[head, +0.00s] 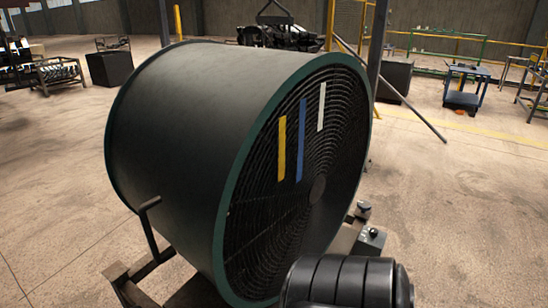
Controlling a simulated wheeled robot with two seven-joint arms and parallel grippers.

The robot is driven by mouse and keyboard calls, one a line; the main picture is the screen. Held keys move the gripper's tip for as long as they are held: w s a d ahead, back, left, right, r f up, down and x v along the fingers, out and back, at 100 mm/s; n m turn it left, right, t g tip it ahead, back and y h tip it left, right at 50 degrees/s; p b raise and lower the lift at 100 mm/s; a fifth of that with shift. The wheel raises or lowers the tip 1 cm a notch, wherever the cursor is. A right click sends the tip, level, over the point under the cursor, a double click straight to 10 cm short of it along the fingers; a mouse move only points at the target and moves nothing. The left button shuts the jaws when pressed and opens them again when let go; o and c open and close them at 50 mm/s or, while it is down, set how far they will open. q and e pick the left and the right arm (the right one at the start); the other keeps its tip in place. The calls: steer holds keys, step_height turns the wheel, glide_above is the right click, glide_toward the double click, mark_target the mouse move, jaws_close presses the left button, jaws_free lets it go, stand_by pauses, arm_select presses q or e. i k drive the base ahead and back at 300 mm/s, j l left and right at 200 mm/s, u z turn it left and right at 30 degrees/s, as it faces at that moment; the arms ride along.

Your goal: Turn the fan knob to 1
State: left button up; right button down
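A large dark drum fan (180,125) with a green rim fills the middle of the head view. Its round grille faces right and towards me. Yellow, blue and white strips hang on the grille. A small grey box (371,243) sits low at the fan's right side, with a small knob-like piece (374,232) on top. Another small rounded piece (363,209) is just behind it. The setting of the knob is too small to read. A dark, rounded part, probably my arm, is at the bottom right of centre, in front of the fan's lower edge. Neither gripper shows.
The fan stands on a metal frame with a bent bar (150,229) at its lower left. The concrete floor to the right (470,220) is clear. A blue cart (464,90), dark boxes, racks and yellow railings stand farther back. A thin slanted pole reaches the floor right of the fan.

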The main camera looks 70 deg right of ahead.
mark_target(373, 232)
steer(key=z, duration=2)
